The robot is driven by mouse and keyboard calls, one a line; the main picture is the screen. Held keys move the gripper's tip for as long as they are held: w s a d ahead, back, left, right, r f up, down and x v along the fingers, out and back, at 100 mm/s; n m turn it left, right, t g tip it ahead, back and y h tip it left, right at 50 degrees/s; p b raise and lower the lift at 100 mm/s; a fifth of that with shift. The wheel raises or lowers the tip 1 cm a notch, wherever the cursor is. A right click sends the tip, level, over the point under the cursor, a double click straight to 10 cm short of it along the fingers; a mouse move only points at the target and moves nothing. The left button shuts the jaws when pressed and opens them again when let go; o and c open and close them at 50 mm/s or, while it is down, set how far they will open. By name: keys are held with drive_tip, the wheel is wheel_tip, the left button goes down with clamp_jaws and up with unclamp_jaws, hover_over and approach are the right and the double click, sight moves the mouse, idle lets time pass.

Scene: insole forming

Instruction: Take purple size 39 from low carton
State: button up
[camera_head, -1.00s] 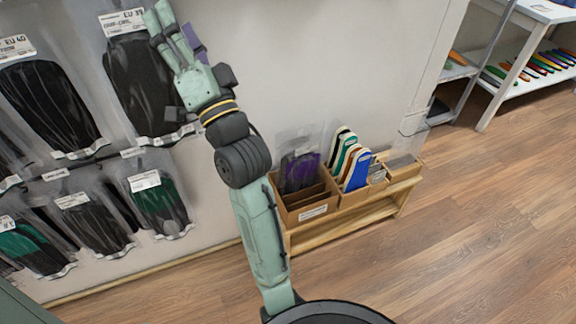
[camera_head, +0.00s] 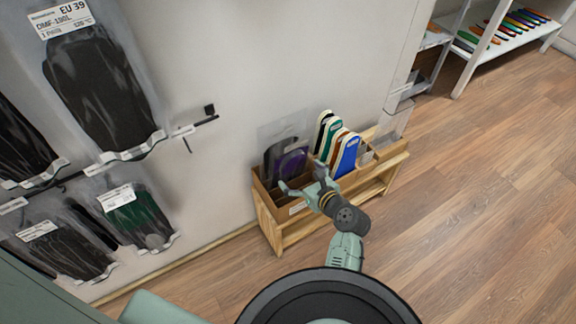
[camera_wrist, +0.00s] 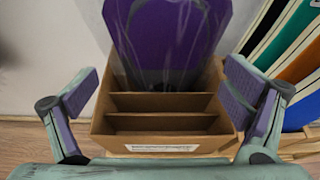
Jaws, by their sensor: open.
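The low carton (camera_head: 268,198) is an open cardboard box with dividers on a low wooden bench. It also shows in the wrist view (camera_wrist: 160,123), with a white label on its front. A clear bag with a purple insole (camera_head: 291,163) stands upright in its rear slot; the purple piece (camera_wrist: 165,40) fills the top middle of the wrist view. Its size print cannot be read. My gripper (camera_head: 302,187) is over the carton's front side. In the wrist view its two fingers (camera_wrist: 160,97) are spread wide, one on each side of the carton, with nothing between them.
To the right of the carton stand several coloured insoles (camera_head: 345,153) in another box on the bench (camera_head: 370,181). Bagged black insoles (camera_head: 101,85) hang on the wall at left. The wood floor (camera_head: 470,200) at right is clear.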

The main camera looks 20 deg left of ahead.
sight(293, 169)
drive_tip(key=shift+f+x, duration=0.15)
drive_tip(key=shift+x, duration=1.4)
drive_tip(key=shift+f+x, duration=0.2)
drive_tip(key=shift+x, duration=1.35)
drive_tip(key=shift+d, duration=0.2)
drive_tip(key=shift+c, duration=0.4)
drive_tip(key=c, duration=1.2)
drive_tip(key=shift+c, duration=0.2)
drive_tip(key=shift+r+p, duration=0.1)
drive_tip(key=shift+p, duration=0.2)
